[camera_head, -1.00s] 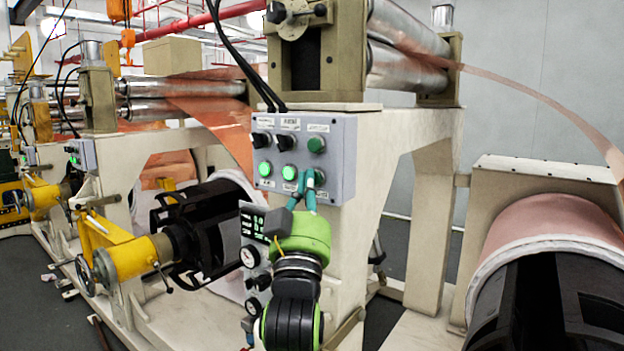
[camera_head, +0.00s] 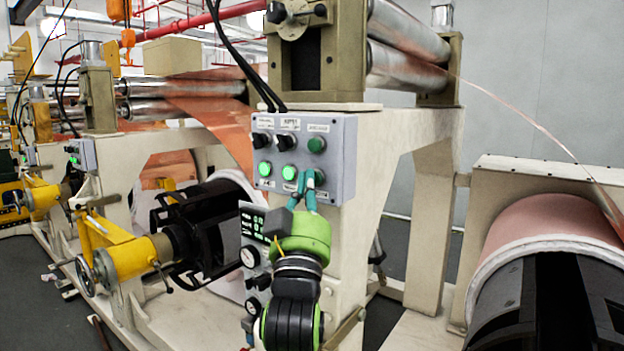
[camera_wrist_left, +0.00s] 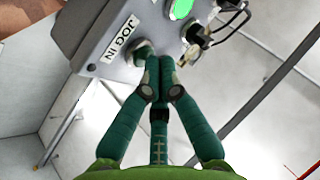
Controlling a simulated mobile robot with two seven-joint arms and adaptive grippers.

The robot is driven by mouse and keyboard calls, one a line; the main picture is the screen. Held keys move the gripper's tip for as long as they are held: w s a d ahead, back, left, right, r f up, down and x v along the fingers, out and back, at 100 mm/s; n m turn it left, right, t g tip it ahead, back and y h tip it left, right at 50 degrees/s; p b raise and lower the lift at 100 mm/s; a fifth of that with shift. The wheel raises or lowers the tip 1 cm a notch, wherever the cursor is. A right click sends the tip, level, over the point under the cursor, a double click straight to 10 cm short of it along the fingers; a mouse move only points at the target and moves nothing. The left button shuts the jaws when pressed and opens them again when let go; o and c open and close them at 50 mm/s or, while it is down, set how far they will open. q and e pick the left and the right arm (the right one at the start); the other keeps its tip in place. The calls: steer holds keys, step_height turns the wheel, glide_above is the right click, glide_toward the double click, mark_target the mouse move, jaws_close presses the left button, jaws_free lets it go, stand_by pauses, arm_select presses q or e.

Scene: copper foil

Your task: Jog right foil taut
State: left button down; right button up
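The right foil (camera_head: 530,119) runs as a thin copper strip from the rollers (camera_head: 408,62) down to the right foil roll (camera_head: 545,222). My left gripper (camera_head: 306,186) is at the lower right of the grey control panel (camera_head: 335,160). In the left wrist view its green fingers (camera_wrist_left: 158,75) are together, with nothing visible between them. Their tips are at the dark green button (camera_wrist_left: 142,52) beside the "JOG IN" label (camera_wrist_left: 119,38) and partly cover it. I cannot tell if the button is pressed in. My right gripper is not in view.
Two lit green buttons (camera_head: 264,169) (camera_head: 289,172) and black knobs (camera_head: 262,140) are close by on the panel. A smaller panel with gauges (camera_head: 250,257) stands below. A yellow chuck (camera_head: 130,258) and another foil web (camera_head: 220,120) are at left.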

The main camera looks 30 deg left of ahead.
arm_select(q)
steer(key=shift+s, duration=0.75)
steer(key=s, duration=0.1)
steer(key=s+p, duration=0.1)
steer(key=s, duration=0.3)
steer(key=shift+a, duration=0.25)
stand_by(0.4)
